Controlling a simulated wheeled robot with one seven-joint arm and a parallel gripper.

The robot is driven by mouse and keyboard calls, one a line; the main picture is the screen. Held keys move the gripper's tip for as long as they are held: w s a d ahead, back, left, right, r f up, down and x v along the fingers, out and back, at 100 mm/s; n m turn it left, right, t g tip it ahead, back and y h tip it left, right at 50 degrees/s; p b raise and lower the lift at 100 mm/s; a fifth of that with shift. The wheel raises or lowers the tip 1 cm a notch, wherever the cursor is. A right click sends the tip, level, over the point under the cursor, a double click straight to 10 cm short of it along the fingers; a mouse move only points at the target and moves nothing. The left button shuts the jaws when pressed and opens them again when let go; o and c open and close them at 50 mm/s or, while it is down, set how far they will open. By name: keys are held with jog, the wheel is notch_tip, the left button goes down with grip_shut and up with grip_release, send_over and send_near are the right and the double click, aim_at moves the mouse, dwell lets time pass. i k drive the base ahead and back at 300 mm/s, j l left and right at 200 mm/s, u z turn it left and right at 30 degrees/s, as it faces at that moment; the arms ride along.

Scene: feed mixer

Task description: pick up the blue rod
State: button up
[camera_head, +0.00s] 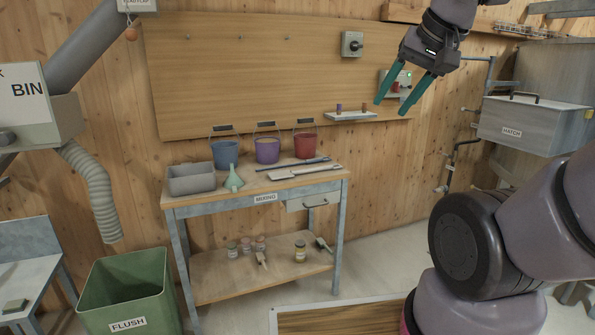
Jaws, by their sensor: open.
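A thin dark blue rod (292,164) lies on the top of the mixing table (185,204), towards the back right, behind a pale flat tool (304,173). My gripper (390,108) is at the upper right of the picture, with its two teal fingers spread and pointing down and left. Nothing is between the fingers. In the picture it is above and to the right of the rod, well apart from it.
Blue (225,154), purple (267,151) and red (305,146) buckets stand behind the rod. A grey tray (191,179) and green funnel (233,179) are to its left. A small wall shelf (350,116) with two pegs is near my fingers.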

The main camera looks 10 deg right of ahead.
aim_at(316, 160)
jog(key=i+l, duration=0.2)
jog(key=i, duration=0.3)
jog(key=i+l, duration=0.2)
jog(key=i, duration=0.3)
jog(key=i+l, duration=0.2)
jog(key=i, duration=0.3)
jog(key=i+l+u, duration=0.1)
jog(key=i, duration=0.4)
jog(key=i+l, duration=0.35)
jog(key=i, duration=0.1)
